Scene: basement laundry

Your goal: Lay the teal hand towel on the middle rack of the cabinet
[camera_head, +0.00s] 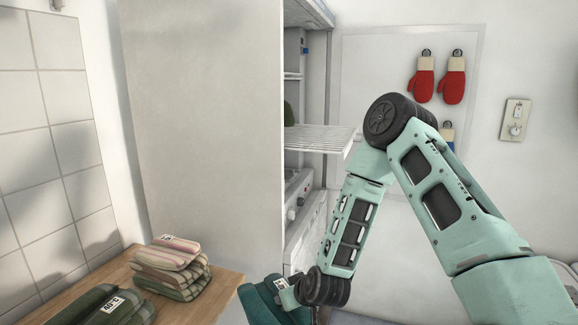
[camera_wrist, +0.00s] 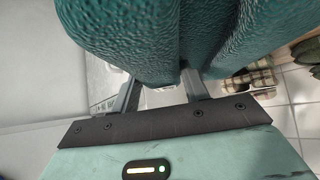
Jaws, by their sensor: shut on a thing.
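The teal hand towel (camera_head: 262,300) is at the bottom of the head view, right of the wooden table's edge. In the wrist view the towel (camera_wrist: 160,40) fills the upper part, close to the camera. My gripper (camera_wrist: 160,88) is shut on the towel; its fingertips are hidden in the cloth. The cabinet (camera_head: 215,120) stands behind, seen mostly from its plain side. A wire rack (camera_head: 322,138) sticks out of its open front above the towel, with part of a dark green item (camera_head: 288,113) inside. I cannot tell for sure which rack is the middle one.
The wooden table (camera_head: 222,285) at lower left bears folded striped towels (camera_head: 170,265) and dark green cloths with a label (camera_head: 95,308). Red mitts (camera_head: 424,85) hang on the back wall beside a switch plate (camera_head: 515,119). Controls (camera_head: 298,200) show below the rack.

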